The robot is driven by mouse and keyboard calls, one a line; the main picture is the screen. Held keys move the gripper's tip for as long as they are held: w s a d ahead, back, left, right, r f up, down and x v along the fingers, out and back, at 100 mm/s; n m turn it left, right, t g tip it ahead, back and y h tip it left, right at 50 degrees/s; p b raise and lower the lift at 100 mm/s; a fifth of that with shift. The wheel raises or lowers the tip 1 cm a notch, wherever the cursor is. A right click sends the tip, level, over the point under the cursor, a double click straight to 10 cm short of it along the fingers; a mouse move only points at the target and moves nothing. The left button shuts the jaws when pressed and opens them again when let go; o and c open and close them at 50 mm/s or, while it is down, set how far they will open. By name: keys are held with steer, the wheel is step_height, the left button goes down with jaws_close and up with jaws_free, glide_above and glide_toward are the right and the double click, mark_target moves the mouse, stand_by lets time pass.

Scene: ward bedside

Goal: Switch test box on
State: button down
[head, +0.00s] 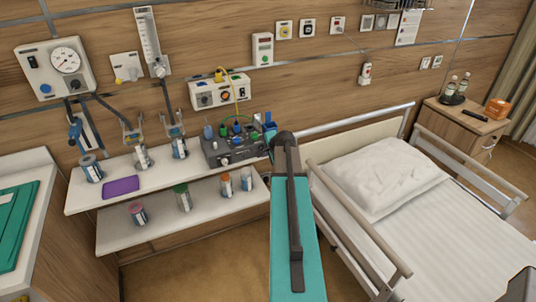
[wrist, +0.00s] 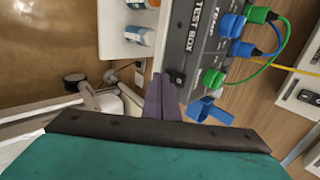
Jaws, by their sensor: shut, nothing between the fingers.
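The grey test box (head: 222,150) sits at the right end of the upper white wall shelf. It carries green and blue plugs with cables, and a dark knob shows on its front. In the wrist view the box (wrist: 198,45) shows its "TEST BOX" lettering, with a small black switch or knob (wrist: 177,77) near its lower end. Its on or off state cannot be told. My gripper (wrist: 162,90) shows as purple-grey fingers, shut and empty, close beside that end of the box; contact cannot be told. In the head view my arm hides the gripper.
A blue part (wrist: 209,110) is right of my fingers. The shelf (head: 80,199) also holds jars and a purple pad (head: 121,187). A lower shelf (head: 125,242) holds several containers. The bed (head: 430,235) with side rails stands right. A wall unit (head: 220,92) is above the box.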

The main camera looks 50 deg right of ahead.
steer(key=shift+w+d, duration=0.2)
steer(key=shift+w, duration=0.25)
